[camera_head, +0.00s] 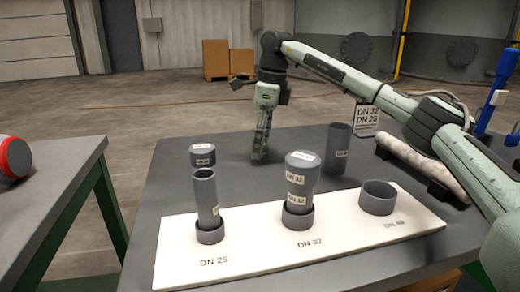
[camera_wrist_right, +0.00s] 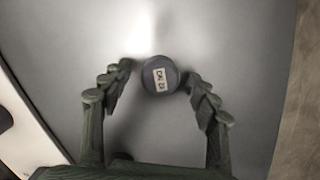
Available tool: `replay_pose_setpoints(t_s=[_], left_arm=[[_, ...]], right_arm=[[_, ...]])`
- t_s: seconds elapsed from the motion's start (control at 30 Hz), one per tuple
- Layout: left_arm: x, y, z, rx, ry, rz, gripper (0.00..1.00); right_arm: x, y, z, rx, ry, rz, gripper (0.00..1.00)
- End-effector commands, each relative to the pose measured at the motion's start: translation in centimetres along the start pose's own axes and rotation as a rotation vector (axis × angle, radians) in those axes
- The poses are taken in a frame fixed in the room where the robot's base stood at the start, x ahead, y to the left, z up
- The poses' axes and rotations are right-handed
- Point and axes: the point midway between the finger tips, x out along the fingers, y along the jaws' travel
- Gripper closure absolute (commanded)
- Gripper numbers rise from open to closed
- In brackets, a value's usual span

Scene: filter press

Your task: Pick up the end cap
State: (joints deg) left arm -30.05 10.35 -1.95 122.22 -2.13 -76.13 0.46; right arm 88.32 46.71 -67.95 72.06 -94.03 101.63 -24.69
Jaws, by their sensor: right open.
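The end cap (camera_head: 202,157), a short dark grey cylinder with a white label, stands on the table just behind the DN 25 tube in the head view. In the right wrist view the end cap (camera_wrist_right: 158,80) is seen from above, its label reading about DN 25. My right gripper (camera_head: 261,155) points down to the right of the cap in the head view. In the wrist view its open fingers (camera_wrist_right: 158,78) lie on either side of the cap, with a gap on both sides. My left gripper is out of view.
A white board (camera_head: 330,248) holds a DN 25 tube (camera_head: 206,197) in a socket, a capped DN 32 tube (camera_head: 300,185) and an empty DN 40 socket (camera_head: 378,197). A loose grey tube (camera_head: 338,150) stands behind. Another table (camera_head: 50,180) is at left.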

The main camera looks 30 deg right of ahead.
Motion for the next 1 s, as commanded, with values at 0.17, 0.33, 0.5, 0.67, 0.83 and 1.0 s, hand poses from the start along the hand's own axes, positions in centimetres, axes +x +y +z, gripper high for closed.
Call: replay_pose_setpoints(t_s=[0.17,0.33,0.5,0.67,0.83,1.0], left_arm=[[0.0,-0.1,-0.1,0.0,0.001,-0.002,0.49],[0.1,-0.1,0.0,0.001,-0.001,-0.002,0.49],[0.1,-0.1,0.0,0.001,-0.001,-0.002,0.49],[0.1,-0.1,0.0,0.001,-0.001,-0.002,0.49],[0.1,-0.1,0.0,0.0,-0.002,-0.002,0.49],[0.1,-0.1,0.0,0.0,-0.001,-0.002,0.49]], right_arm=[[-0.1,0.0,0.0,0.0,0.0,-0.001,0.46],[-0.1,0.0,0.0,-0.001,0.0,0.0,0.68],[-0.1,0.0,0.0,-0.001,-0.001,0.0,0.89],[-0.1,0.0,0.1,-0.001,-0.001,-0.001,0.89],[-0.6,0.0,0.2,-0.001,-0.002,-0.001,0.89],[-3.1,0.0,0.7,-0.001,-0.005,-0.003,0.89]])
